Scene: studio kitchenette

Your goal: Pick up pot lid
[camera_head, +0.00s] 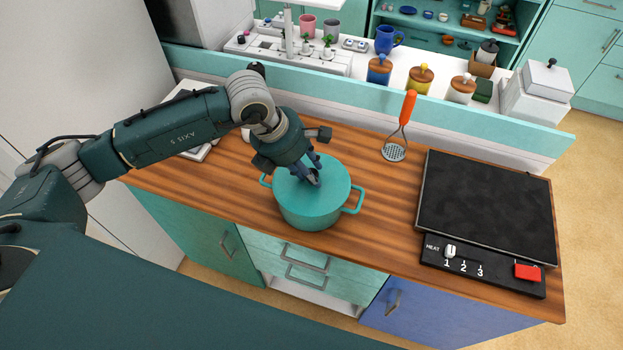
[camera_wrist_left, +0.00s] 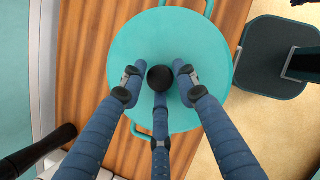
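The pot lid (camera_head: 335,180) is a flat teal disc on a teal pot (camera_head: 308,216) with two side handles, standing on the wooden counter. In the left wrist view the lid (camera_wrist_left: 203,45) fills the middle, with a round black knob (camera_wrist_left: 160,77) at its centre. My left gripper (camera_head: 312,176) points down over the lid. In the left wrist view its three fingers (camera_wrist_left: 158,90) are spread around the knob, with visible gaps on the left and right sides. Whether the lower finger touches the knob is unclear. My right gripper is not in view.
A dark cooktop (camera_head: 487,205) lies to the right of the pot, with a control strip (camera_head: 483,267) in front. An orange-handled utensil (camera_head: 404,120) stands behind, against a teal ledge (camera_head: 440,115). Jars and cups stand beyond the ledge. Bare wood (camera_head: 385,205) lies between pot and cooktop.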

